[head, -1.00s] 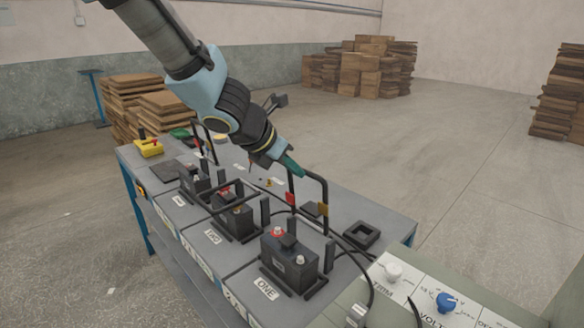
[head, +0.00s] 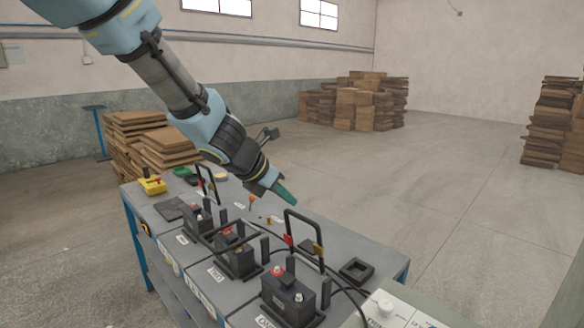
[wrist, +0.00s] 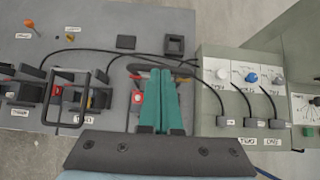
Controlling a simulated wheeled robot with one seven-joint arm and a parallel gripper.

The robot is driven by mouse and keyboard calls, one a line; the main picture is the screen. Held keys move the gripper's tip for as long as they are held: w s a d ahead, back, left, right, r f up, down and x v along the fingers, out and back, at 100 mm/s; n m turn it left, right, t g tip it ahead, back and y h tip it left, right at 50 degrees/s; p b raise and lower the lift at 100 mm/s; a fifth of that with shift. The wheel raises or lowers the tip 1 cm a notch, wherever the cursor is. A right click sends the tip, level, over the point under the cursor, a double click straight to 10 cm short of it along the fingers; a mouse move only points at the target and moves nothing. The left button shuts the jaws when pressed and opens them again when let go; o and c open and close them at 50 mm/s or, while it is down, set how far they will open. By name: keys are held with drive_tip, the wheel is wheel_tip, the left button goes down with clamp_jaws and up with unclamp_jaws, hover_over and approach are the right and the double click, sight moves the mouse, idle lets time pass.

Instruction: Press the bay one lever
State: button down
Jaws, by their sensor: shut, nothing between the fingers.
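The bay one lever (head: 304,217) is a black hoop standing upright behind the bay one battery (head: 287,297), with a red and a yellow piece on its legs. My gripper (head: 291,202) has teal fingers, pressed together and empty. In the head view its tip is just above and left of the hoop's top bar; I cannot tell if they touch. In the wrist view my gripper (wrist: 161,72) covers much of bay one, and a dark bar shows by the fingertips. The "ONE" label (head: 268,322) is cut by the frame's bottom edge.
Bay two's hoop (wrist: 88,95) lies down over its battery; the far bay's hoop (head: 206,180) stands up. A panel with white and blue knobs (wrist: 251,78) stands right of bay one. Black cables cross the bench top (wrist: 195,22). A yellow box (head: 152,186) sits at the far end.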

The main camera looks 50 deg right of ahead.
drive_tip(key=shift+d+r, duration=0.3)
drive_tip(key=shift+r, duration=0.45)
drive_tip(key=shift+d+r, duration=0.3)
drive_tip(key=shift+r, duration=0.4)
drive_tip(key=shift+d+r, duration=0.3)
drive_tip(key=shift+r, duration=0.45)
